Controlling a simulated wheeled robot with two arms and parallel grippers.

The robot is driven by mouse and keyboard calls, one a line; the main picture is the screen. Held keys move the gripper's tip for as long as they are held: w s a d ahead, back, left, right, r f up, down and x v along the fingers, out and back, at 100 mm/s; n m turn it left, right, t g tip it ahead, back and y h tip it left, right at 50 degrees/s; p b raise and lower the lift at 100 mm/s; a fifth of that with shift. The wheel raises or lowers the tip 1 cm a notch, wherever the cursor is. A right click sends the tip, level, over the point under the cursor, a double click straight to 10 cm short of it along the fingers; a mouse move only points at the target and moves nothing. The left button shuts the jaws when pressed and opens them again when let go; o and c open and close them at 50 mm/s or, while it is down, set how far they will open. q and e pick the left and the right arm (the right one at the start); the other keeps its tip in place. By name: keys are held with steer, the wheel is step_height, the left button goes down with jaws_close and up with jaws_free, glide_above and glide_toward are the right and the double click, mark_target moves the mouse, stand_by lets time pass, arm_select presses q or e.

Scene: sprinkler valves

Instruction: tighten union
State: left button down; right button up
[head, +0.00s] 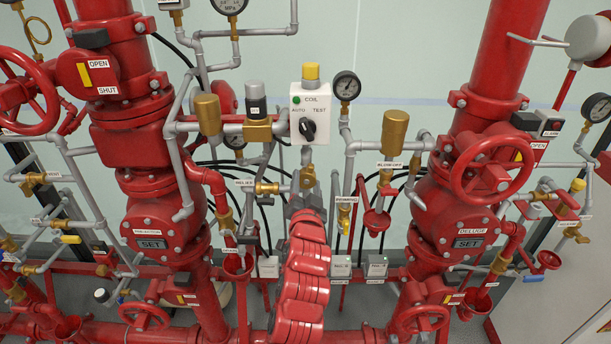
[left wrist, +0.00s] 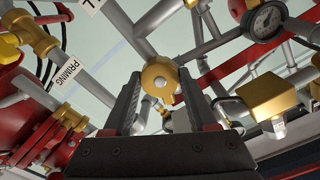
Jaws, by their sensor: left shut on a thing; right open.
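The brass union (head: 308,178) sits on the thin grey pipe below the white COIL box in the head view. My left gripper (head: 304,200) reaches up to it from below, on my red arm. In the left wrist view the union (left wrist: 161,78) shows as a round brass fitting between the two dark fingers of my left gripper (left wrist: 160,92), which is shut on it. The fingers cover part of its sides. My right gripper is in neither view.
The COIL box (head: 310,112) with its knob is just above. A brass RELIEF valve (head: 267,188) is close on the left, and the PRIMING valve (head: 344,214) on the right. Red handwheels (head: 490,168) and thick red pipes flank the thin pipework.

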arm_select(q)
steer(key=shift+m, duration=0.5)
steer(key=shift+r+m+p, duration=0.1)
steer(key=shift+m+p, duration=0.5)
steer(key=shift+p, duration=0.2)
steer(key=shift+m+p, duration=0.5)
steer(key=shift+m, duration=0.7)
